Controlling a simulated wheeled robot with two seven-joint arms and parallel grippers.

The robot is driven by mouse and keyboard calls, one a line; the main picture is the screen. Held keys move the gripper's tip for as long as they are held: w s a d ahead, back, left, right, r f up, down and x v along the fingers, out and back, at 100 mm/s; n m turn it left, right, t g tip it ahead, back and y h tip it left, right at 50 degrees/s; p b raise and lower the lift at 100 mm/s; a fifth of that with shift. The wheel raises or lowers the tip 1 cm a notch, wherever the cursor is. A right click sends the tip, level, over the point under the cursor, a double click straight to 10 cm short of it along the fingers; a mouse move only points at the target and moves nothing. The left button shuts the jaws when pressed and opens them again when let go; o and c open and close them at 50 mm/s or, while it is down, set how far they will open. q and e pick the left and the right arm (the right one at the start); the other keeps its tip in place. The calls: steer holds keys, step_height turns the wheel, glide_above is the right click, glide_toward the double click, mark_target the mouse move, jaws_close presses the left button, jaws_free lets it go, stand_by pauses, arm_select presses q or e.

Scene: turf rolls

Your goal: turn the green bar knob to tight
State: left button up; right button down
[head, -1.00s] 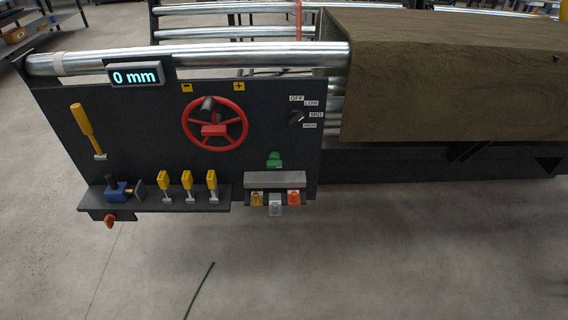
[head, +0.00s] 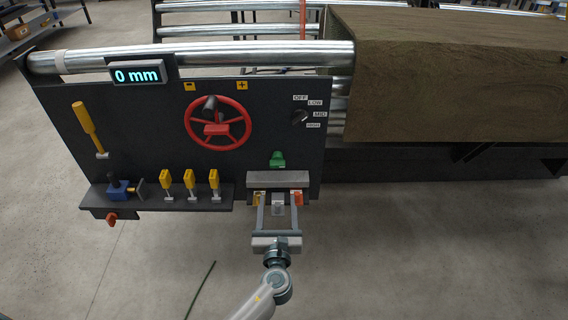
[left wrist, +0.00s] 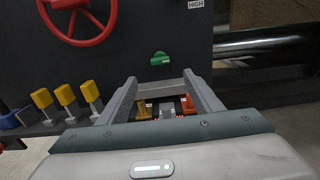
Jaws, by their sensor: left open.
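The green bar knob (head: 278,159) sits on the dark panel just above a grey ledge; it also shows in the left wrist view (left wrist: 160,58), ahead of my fingers. My left gripper (head: 279,198) is open. Its two fingers reach up from below, in front of the box with the orange, grey and red keys, and are apart from the knob. In the left wrist view the fingers (left wrist: 163,92) stand wide on either side of the keys, with nothing held between them. No marking for tight can be read. My right gripper is not in view.
The grey ledge (head: 278,179) juts out below the knob. The red handwheel (head: 218,124) is up to the left, the small rotary switch (head: 299,117) up to the right. Yellow levers (head: 190,181) stand on a shelf at left.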

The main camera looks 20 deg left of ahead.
mark_target(277, 166)
arm_select(q)
steer(key=shift+w, duration=0.1)
steer(key=x, duration=1.7)
steer(key=shift+w+a+f, duration=0.1)
steer(key=shift+f, duration=0.05)
steer(key=c, duration=1.1)
